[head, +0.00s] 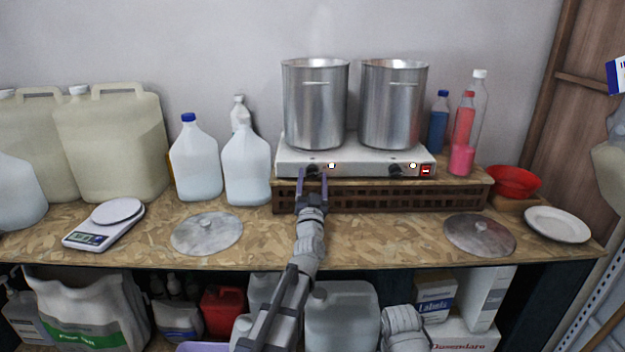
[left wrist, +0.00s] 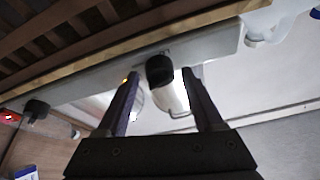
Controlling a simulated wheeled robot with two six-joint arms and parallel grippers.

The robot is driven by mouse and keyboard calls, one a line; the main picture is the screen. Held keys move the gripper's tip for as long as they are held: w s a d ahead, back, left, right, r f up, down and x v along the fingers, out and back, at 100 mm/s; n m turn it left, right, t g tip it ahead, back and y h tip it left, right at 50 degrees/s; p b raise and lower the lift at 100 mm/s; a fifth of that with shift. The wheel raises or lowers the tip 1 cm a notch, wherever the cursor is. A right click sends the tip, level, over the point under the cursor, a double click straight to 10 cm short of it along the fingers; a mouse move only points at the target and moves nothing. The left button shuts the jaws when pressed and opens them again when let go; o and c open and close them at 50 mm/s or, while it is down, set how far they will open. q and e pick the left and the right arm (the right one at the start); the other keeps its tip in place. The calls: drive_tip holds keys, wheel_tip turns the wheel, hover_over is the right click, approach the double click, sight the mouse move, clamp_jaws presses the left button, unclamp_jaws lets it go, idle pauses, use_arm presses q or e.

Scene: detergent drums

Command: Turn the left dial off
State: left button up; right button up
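The hot plate (head: 352,171) is a white two-burner unit on a raised wooden stand. Its left dial (head: 312,168) is a black knob on the front panel; it shows in the left wrist view (left wrist: 160,69) between my fingertips. My left gripper (head: 313,176) is open at the panel, with one finger on each side of the dial. In the left wrist view (left wrist: 159,77) there seem to be gaps between the fingers and the knob. The right dial (head: 396,167) is further right on the panel. My right gripper is not in view.
Two steel pots (head: 316,105) (head: 394,105) stand on the hot plate. A lit indicator (head: 331,165) is beside the left dial, and a red switch (head: 426,170) is at the right end. White jugs (head: 247,165) stand left. Lids (head: 207,233) (head: 479,235) lie on the bench.

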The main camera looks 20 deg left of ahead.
use_arm(q)
clamp_jaws()
idle(0.3)
drive_tip(key=n+y, duration=0.1)
drive_tip(key=n, duration=0.1)
drive_tip(key=n+g+y, duration=0.1)
drive_tip(key=n+y, duration=0.1)
drive_tip(key=n, duration=0.1)
drive_tip(key=shift+w+d+r, duration=0.1)
drive_tip(key=shift+d, duration=0.1)
drive_tip(key=n, duration=0.2)
drive_tip(key=n+g+y+p, duration=0.1)
drive_tip(key=n, duration=0.1)
drive_tip(key=shift+r+y, duration=0.1)
drive_tip(key=shift+y, duration=0.2)
drive_tip(key=n+g+y+p, duration=0.1)
drive_tip(key=n, duration=0.2)
drive_tip(key=n+g+p, duration=0.1)
drive_tip(key=n, duration=0.2)
drive_tip(key=shift+w+d+r+y, duration=0.1)
drive_tip(key=shift+d+r+y, duration=0.05)
drive_tip(key=shift+y, duration=0.25)
drive_tip(key=shift+n+g+p, duration=0.8)
drive_tip(key=shift+n+p, duration=0.25)
drive_tip(key=shift+n, duration=0.75)
